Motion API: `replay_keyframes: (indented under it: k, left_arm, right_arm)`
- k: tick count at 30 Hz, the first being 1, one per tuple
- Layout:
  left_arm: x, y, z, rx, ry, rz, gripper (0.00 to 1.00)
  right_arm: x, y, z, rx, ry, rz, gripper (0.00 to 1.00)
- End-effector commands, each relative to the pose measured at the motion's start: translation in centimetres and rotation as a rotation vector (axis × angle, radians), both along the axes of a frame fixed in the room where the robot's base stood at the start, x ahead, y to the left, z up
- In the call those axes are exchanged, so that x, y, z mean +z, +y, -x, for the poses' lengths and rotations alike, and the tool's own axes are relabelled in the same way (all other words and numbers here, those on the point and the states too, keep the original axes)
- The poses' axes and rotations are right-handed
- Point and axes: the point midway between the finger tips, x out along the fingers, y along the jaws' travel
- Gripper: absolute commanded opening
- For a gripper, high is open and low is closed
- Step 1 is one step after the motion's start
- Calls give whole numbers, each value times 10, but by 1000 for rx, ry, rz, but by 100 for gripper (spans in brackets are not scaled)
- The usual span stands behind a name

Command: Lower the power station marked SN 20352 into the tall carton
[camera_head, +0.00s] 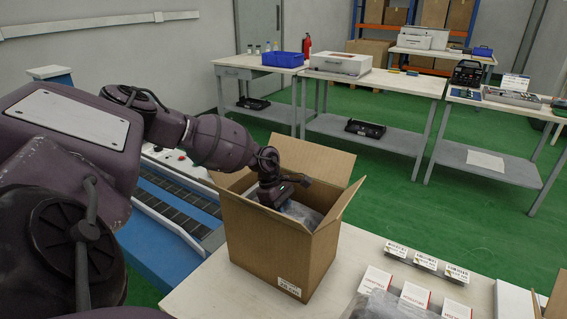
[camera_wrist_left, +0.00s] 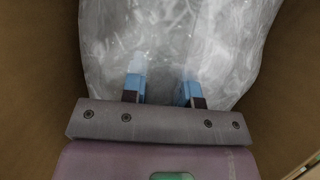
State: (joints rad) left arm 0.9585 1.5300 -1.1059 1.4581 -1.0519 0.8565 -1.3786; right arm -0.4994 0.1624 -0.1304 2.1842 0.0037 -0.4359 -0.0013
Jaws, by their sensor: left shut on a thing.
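The tall brown carton (camera_head: 262,245) stands open on the near table, flaps up, with a white label low on its front. My left gripper (camera_wrist_left: 163,72) reaches down into it from above; its fingertips are hidden by the carton in the head view. In the left wrist view its two blue-tipped fingers are shut on the power station (camera_wrist_left: 205,30), a bulky thing in clear, wrinkled plastic. The plastic also shows inside the carton in the head view (camera_head: 302,213). No SN mark can be read on it. My right gripper is not in view.
Several small white label cards (camera_head: 426,262) and white boxes stand right of the carton, with crumpled clear plastic (camera_head: 390,305) in front. A blue roller conveyor (camera_head: 170,205) lies left. Benches (camera_head: 375,82) with trays stand across the green floor.

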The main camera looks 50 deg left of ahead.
Motion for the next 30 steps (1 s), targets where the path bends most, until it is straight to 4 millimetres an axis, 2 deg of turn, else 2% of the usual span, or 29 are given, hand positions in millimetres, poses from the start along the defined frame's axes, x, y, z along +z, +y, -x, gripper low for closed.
replay_keyframes:
  k: [1, 4, 5, 9, 11, 19, 30]
  left_arm:
    - [7, 0, -4, 2, -13, 0, 0]
    - [7, 0, -4, 2, -13, 0, 0]
    - [7, 0, -4, 2, -13, 0, 29]
    - [6, 0, -3, 2, -10, 0, 50]
    - [5, 0, -2, 1, -7, 0, 57]
    - [-1, 0, 2, -2, 5, -1, 57]
    - [32, 0, 0, -1, -4, 0, 57]
  right_arm:
    - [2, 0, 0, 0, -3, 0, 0]
    - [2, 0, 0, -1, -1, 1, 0]
    - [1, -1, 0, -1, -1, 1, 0]
    - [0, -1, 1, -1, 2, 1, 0]
    - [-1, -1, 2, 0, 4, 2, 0]
    - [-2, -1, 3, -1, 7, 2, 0]
    - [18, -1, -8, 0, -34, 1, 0]
